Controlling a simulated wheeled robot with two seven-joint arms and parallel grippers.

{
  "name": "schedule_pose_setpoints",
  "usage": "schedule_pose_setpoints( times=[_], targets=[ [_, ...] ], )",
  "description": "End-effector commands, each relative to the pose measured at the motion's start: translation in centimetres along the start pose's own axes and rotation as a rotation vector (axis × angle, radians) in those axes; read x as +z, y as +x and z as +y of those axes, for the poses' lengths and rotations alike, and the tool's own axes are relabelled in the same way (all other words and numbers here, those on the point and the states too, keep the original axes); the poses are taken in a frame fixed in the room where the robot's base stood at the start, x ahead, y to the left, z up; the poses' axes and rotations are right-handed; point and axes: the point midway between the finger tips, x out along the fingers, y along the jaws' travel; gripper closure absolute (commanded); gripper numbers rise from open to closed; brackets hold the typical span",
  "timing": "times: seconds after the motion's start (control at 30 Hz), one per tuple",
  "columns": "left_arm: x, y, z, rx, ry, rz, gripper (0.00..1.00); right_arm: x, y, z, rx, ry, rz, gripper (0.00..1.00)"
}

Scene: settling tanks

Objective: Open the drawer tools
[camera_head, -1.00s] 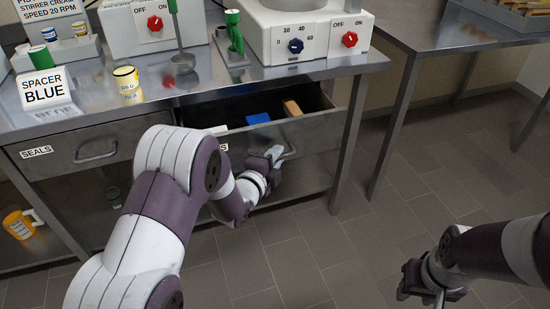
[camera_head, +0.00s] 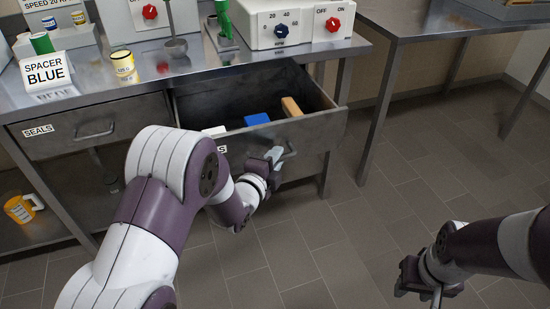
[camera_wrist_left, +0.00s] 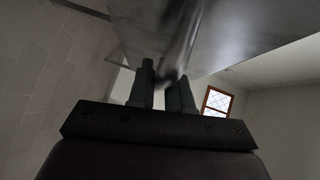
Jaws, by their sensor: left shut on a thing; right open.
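The tools drawer (camera_head: 312,135) stands pulled out from the bench, its inside showing. Its label is mostly hidden behind my left arm, with only the end of the word visible. A blue block (camera_head: 257,119) and a tan block (camera_head: 291,107) lie inside, with a white item near the left front. My left gripper (camera_head: 276,157) is shut on the drawer's handle (camera_head: 290,152) at the front. In the left wrist view the fingers (camera_wrist_left: 162,88) close around the blurred metal handle. My right gripper (camera_head: 425,284) is open and empty over the floor at the lower right.
The closed seals drawer (camera_head: 75,131) is to the left. The bench top (camera_head: 95,80) holds a spacer blue sign (camera_head: 45,71), a yellow-banded jar (camera_head: 124,66) and a control box (camera_head: 290,25). A jug (camera_head: 20,209) sits on the lower shelf. Floor at right is clear.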

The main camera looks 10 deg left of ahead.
Motion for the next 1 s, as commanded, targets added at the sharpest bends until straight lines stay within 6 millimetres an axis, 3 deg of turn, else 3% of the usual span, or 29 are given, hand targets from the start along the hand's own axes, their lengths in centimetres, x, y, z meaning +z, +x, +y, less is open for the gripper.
schedule_pose_setpoints(
  times=[0.1,0.13,0.17,0.2,0.47,0.57,0.9,1.0],
  targets=[
    [0.0,0.0,0.1,0.002,-0.001,-0.001,1.00,0.0,0.0,0.0,0.000,0.000,0.000,0.57],
    [0.0,0.0,0.1,0.002,-0.001,-0.001,0.74,0.0,0.0,0.0,0.000,0.000,0.000,0.57],
    [0.0,0.0,0.1,0.002,-0.001,-0.001,0.65,0.0,0.0,0.0,0.000,0.000,0.000,0.57],
    [0.0,0.0,0.1,0.002,-0.001,0.000,0.62,0.0,0.0,0.0,0.000,0.000,0.000,0.57],
    [0.0,-0.1,0.0,0.001,0.000,0.000,0.62,0.0,0.0,0.0,0.000,0.000,0.000,0.57],
    [0.0,-1.1,-0.1,0.003,0.000,-0.001,0.62,0.0,-0.4,0.0,0.000,0.000,0.000,0.57],
    [0.1,-9.9,-0.2,0.002,-0.001,-0.003,0.62,-0.2,-2.1,0.0,0.000,0.000,0.000,0.57],
    [0.1,-11.6,-0.1,0.001,-0.001,-0.003,0.62,-0.3,-2.3,0.0,0.000,0.000,0.000,0.57]
  ],
)
